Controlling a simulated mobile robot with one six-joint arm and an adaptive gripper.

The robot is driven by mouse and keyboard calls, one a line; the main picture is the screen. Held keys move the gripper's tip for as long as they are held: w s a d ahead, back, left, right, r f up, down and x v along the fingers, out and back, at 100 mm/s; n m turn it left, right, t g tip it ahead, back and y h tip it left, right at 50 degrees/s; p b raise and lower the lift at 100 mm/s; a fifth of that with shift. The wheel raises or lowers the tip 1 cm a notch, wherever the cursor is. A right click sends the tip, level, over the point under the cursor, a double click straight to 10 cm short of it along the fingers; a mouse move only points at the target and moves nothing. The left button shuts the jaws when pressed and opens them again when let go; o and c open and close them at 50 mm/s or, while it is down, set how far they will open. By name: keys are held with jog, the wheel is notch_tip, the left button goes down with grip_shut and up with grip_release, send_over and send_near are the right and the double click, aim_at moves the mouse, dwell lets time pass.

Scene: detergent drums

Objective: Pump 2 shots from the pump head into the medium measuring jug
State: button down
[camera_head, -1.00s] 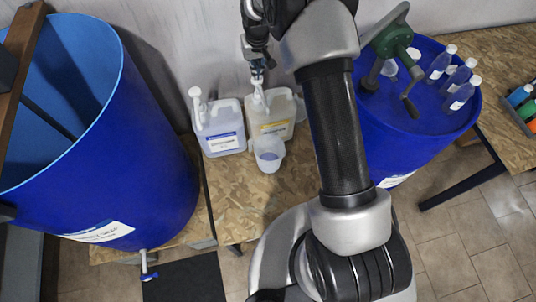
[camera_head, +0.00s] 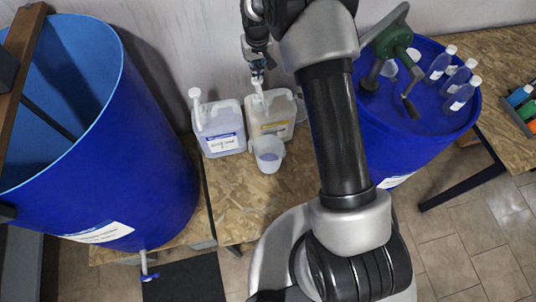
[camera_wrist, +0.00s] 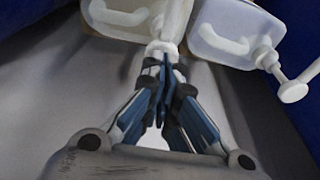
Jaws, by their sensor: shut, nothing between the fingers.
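A white pump head (camera_head: 258,88) stands on the right-hand translucent canister (camera_head: 279,118), which has a yellow-banded label. A clear measuring jug (camera_head: 269,154) stands upright on the wooden table close in front of that canister; its fill is hard to read. My gripper (camera_head: 257,76) is shut and empty, just above the pump head. In the wrist view my closed blue fingers (camera_wrist: 166,72) point at the top of the pump head (camera_wrist: 160,49). I cannot tell whether they touch it.
A second canister (camera_head: 219,130) with a blue label and its own pump stands on the left. Large blue drums flank the table (camera_head: 240,200): an open one (camera_head: 150,150) left, another (camera_head: 400,140) right carrying bottles (camera_head: 460,93) and a green hand pump (camera_head: 393,42).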

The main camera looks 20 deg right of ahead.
aim_at(257, 82)
dwell(2.3)
jog(key=shift+f, duration=0.15)
dwell(0.3)
jog(key=shift+s+f+b, duration=0.1)
jog(key=shift+f+b, duration=1.95)
jog(key=shift+f, duration=0.7)
jog(key=shift+r, duration=0.2)
jog(key=shift+r+p, duration=1.75)
jog(key=shift+r, duration=0.95)
jog(key=shift+r, duration=0.15)
jog(key=shift+r+p, duration=1.8)
jog(key=shift+r, duration=1.05)
